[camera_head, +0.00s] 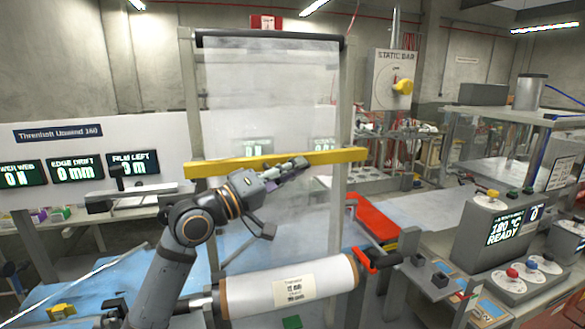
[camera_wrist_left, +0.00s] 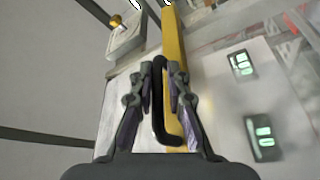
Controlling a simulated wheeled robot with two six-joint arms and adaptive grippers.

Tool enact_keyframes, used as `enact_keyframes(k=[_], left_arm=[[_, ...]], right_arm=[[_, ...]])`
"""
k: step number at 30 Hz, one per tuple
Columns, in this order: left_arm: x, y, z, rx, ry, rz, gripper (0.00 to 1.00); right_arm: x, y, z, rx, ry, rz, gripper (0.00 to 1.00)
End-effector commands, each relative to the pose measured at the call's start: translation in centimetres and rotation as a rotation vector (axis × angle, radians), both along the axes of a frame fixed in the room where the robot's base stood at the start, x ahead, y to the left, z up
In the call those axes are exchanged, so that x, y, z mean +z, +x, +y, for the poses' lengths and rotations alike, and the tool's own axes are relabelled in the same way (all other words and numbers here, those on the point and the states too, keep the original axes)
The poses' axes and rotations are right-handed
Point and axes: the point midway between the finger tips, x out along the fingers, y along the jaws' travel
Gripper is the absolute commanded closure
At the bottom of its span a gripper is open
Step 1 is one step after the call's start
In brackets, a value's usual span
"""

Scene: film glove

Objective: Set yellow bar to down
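The yellow bar (camera_head: 225,166) lies nearly level across the front of the film frame, its right end slightly higher. In the left wrist view the bar (camera_wrist_left: 174,45) runs top to bottom, with a black loop handle (camera_wrist_left: 158,120) on its left side. My left gripper (camera_head: 288,172) is at the middle of the bar in the head view. In the wrist view its fingers (camera_wrist_left: 161,75) are drawn in on both sides of the handle, with little gap; the right finger partly covers the bar. My right gripper is in neither view.
Clear film (camera_head: 270,95) hangs behind the bar. A white roll (camera_head: 245,294) lies below my left arm. A grey static bar box (camera_head: 385,75) with a yellow knob stands at right. A red panel (camera_head: 376,218) and a heater console (camera_head: 495,225) are to the right.

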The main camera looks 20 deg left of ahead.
Motion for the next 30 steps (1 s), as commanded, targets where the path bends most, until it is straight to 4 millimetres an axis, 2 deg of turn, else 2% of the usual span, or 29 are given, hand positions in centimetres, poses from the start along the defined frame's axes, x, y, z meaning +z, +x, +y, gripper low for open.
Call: enact_keyframes(k=[3,10,14,21,25,30], left_arm=[[-0.4,0.1,0.0,0.000,0.002,0.008,0.79],[0.3,0.1,0.0,0.001,0.001,0.002,0.79],[2.6,0.0,0.1,0.002,0.000,-0.004,0.79],[7.9,-0.1,0.0,0.000,-0.001,-0.003,0.79],[9.4,-0.1,0.0,-0.001,-0.002,-0.001,0.79],[9.9,-0.1,0.0,0.000,0.001,0.001,0.79]], right_arm=[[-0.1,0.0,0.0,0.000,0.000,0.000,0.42],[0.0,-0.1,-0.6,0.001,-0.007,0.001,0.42],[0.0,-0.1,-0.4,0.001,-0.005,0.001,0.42],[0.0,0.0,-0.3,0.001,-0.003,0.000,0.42],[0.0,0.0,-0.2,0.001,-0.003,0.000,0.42],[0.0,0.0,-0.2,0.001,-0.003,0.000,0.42]])
